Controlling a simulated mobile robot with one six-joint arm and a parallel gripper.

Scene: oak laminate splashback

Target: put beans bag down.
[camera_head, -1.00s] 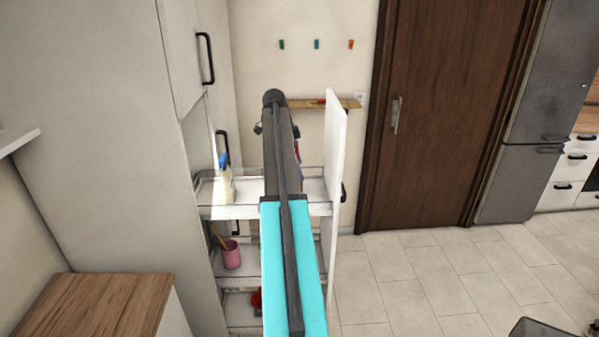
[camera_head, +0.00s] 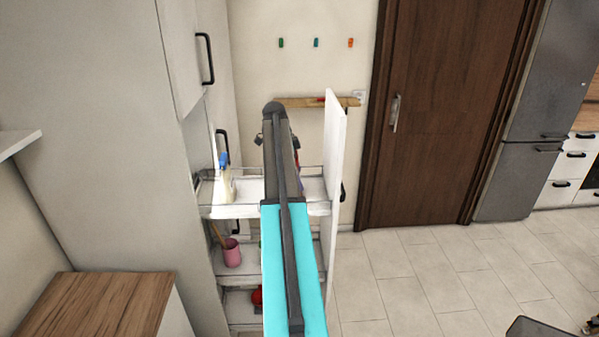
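My arm reaches forward over a pulled-out pantry unit and covers most of what lies beyond it. Small dark parts show on both sides of the arm's far end and seem to belong to my gripper (camera_head: 277,142); its fingers are hidden, so I cannot tell whether it is open or shut. A small reddish and bluish patch shows just right of the arm above the top shelf (camera_head: 240,211). It may be part of the beans bag, but too little shows to be sure, and I cannot tell whether it is held or touches the shelf.
A spray bottle (camera_head: 226,187) stands at the left of the top shelf. A pink cup (camera_head: 232,252) is on the middle shelf, and a red item (camera_head: 257,297) is lower. The white front panel (camera_head: 335,180) bounds the shelves on the right. A wooden counter (camera_head: 95,305) is near left.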

